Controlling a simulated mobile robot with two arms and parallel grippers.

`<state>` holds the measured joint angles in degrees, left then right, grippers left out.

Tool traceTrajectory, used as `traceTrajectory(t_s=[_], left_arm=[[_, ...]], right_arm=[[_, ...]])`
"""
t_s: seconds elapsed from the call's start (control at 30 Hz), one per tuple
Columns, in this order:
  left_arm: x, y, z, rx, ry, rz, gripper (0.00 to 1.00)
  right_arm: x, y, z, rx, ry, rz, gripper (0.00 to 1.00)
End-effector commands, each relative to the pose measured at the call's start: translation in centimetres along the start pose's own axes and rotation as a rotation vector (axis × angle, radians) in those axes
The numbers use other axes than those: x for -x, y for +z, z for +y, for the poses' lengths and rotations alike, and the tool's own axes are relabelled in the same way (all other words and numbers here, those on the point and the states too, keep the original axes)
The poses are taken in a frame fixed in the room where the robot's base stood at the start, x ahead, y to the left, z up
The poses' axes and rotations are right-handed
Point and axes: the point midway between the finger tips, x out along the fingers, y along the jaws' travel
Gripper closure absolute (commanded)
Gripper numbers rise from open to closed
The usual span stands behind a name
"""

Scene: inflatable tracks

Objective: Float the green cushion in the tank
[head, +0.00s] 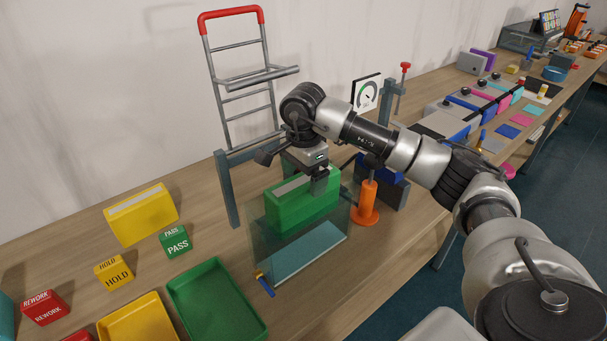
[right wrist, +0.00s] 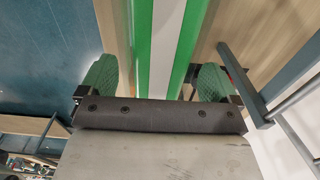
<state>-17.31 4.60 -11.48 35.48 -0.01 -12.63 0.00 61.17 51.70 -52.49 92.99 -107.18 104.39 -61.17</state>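The green cushion (head: 290,212) is a block with a pale stripe along its top. It sits upright within the clear tank (head: 262,243), its lower part seen through the glass. Pale blue water (head: 308,256) shows in front of it; I cannot tell whether the cushion touches the water. My right gripper (head: 318,184) points down over the cushion. In the right wrist view its fingers (right wrist: 155,82) stand on either side of the cushion (right wrist: 141,40), with gaps visible between them and its sides. My left gripper is in neither view.
A yellow cushion (head: 141,215), PASS (head: 175,242), HOLD (head: 114,272) and REWORK (head: 45,307) blocks and a green tray (head: 217,302) lie left of the tank. A rack (head: 234,160) stands behind it. An orange post (head: 367,203) stands close on its right.

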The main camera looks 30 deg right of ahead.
Motion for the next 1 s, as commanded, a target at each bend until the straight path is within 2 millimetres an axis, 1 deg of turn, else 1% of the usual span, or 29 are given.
traceTrajectory(t_s=[0.27,0.37,0.47,0.63,0.7,0.77,0.8,0.9,1.0], left_arm=[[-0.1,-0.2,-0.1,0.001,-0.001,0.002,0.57],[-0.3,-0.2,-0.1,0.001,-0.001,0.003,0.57],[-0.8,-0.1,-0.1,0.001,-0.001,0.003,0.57],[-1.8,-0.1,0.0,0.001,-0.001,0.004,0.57],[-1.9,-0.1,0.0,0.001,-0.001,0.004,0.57],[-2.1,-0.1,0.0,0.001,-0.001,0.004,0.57],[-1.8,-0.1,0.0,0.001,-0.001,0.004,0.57],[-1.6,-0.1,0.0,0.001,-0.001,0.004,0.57],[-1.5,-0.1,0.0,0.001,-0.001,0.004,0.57]], right_arm=[[0.0,0.0,0.0,0.0,0.001,0.0,0.07],[0.6,0.0,-0.1,0.0,-0.001,0.0,0.07],[2.0,0.0,-0.1,0.0,-0.004,0.001,0.07],[5.6,0.0,-0.1,0.001,-0.006,0.0,0.07],[7.2,0.0,-0.1,0.0,-0.005,0.0,0.07],[8.3,0.0,-0.1,0.0,-0.005,0.001,0.07],[9.1,0.0,0.0,0.0,-0.004,0.002,0.07],[10.1,0.0,0.0,-0.001,-0.002,0.001,0.07],[10.6,0.0,0.0,-0.001,-0.001,0.001,0.07]])
